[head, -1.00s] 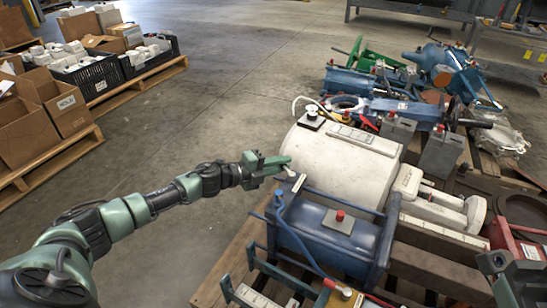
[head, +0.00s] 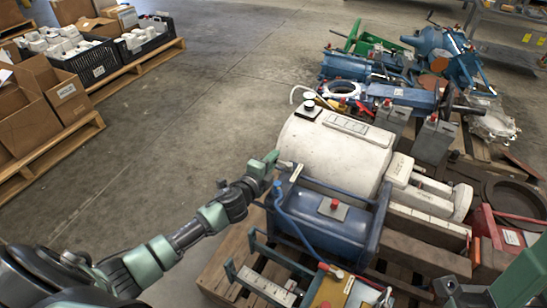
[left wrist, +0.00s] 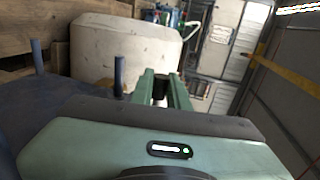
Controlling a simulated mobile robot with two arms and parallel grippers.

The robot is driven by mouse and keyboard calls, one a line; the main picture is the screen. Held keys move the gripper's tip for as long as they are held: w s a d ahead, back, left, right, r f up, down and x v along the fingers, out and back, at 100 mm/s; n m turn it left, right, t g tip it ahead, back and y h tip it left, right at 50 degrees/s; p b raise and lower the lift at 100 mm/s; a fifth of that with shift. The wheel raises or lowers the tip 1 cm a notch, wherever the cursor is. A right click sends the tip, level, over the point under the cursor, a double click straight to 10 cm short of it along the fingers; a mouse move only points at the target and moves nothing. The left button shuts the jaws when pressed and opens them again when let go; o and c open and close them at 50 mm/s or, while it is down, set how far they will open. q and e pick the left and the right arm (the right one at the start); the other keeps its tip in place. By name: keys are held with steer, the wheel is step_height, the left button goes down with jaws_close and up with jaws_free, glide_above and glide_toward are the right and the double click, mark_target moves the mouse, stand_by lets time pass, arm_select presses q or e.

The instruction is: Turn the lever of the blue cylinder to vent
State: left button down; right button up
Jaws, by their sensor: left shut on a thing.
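The blue cylinder (head: 312,226) lies on its side in a blue frame on a pallet, with a red button on a grey plate on top. Its small pale lever (head: 296,172) sticks up at the far left end, beside the white drum. My left gripper (head: 280,163) is at that lever and shut on it; the fingers partly hide it. In the left wrist view the fingers (left wrist: 164,88) close around a dark round end. Lever markings are too small to read. Only part of my right arm shows at the bottom right; its gripper is out of view.
A yellow-topped unit (head: 331,293) is in front. Blue machinery (head: 385,98) crowds the far right. Cartons and black crates (head: 92,62) stand on pallets at the left. The floor between is clear.

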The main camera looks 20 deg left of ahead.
stand_by(0.3)
arm_select(q)
steer(key=c, duration=1.4)
jaws_free()
steer(key=shift+o, duration=0.2)
steer(key=shift+s, duration=0.1)
steer(key=p+v, duration=0.2)
steer(key=v, duration=0.5)
steer(key=shift+s, duration=0.35)
